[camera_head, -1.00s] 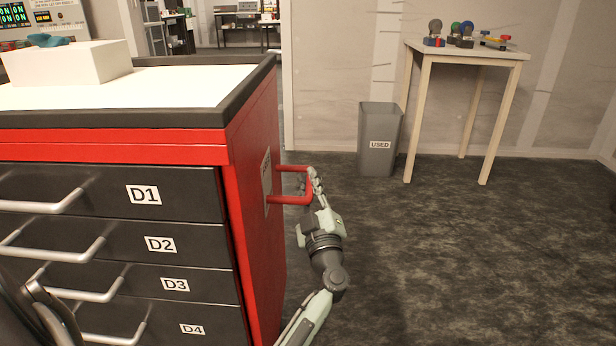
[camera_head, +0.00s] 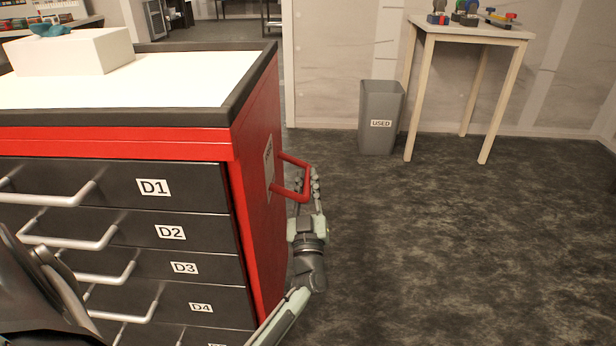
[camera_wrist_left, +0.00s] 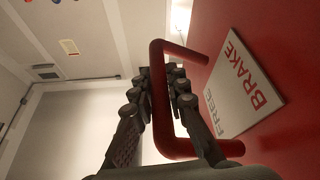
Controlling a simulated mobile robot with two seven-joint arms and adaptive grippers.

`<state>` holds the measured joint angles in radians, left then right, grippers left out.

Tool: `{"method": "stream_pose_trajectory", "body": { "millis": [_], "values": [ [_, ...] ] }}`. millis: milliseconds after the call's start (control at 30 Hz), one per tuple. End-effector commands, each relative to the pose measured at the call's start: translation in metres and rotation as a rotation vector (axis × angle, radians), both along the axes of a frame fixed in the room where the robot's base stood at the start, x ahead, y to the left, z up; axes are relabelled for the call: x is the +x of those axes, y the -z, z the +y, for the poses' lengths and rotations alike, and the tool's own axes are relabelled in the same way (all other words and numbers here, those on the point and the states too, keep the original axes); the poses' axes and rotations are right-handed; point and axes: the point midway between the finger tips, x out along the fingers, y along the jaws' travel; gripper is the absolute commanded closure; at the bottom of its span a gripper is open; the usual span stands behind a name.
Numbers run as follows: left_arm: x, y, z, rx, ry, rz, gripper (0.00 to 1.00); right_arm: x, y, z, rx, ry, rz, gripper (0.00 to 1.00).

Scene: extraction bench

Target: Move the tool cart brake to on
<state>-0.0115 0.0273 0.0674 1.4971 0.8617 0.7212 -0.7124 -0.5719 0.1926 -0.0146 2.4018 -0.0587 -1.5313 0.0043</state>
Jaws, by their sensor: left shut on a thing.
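The tool cart (camera_head: 262,235) is red with dark drawers and stands at the left. The brake handle, a red U-shaped bar (camera_head: 293,160), sticks out from its right side and slopes down away from the panel. In the left wrist view the handle (camera_wrist_left: 160,110) passes between the fingers. A white placard (camera_wrist_left: 245,88) reading BRAKE and FREE is beside it; it shows edge-on in the head view (camera_head: 268,167). My left gripper (camera_head: 307,178) is shut on the handle's outer bar. My right gripper is not in view.
A grey bin (camera_head: 380,105) labelled USED and a wooden side table (camera_head: 470,30) with small items stand behind. A white box (camera_head: 75,52) sits on the cart top. Silver drawer handles stick out in front. The dark floor right of the cart is clear.

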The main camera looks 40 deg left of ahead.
Motion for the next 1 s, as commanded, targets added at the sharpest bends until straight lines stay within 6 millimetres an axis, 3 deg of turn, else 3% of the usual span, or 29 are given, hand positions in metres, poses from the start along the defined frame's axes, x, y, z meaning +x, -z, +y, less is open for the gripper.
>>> {"method": "stream_pose_trajectory", "body": {
  "millis": [33, 433, 467, 633, 1000],
  "values": [
    [-0.0025, 0.0074, 0.0019, 0.002, -0.004, 0.015, 1.0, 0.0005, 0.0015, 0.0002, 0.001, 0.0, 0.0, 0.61],
    [-0.0038, 0.0114, 0.0037, 0.005, -0.007, 0.023, 1.0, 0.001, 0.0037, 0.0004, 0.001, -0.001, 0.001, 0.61],
    [-0.0038, 0.0114, 0.0037, 0.005, -0.008, 0.023, 0.85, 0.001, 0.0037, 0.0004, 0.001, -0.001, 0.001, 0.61],
    [-0.0033, 0.0099, 0.0035, 0.006, -0.007, 0.021, 0.64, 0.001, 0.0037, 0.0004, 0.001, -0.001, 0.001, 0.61],
    [-0.0058, 0.0079, -0.0007, 0.007, -0.004, 0.015, 0.64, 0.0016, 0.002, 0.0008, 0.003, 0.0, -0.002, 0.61]
  ]
}}
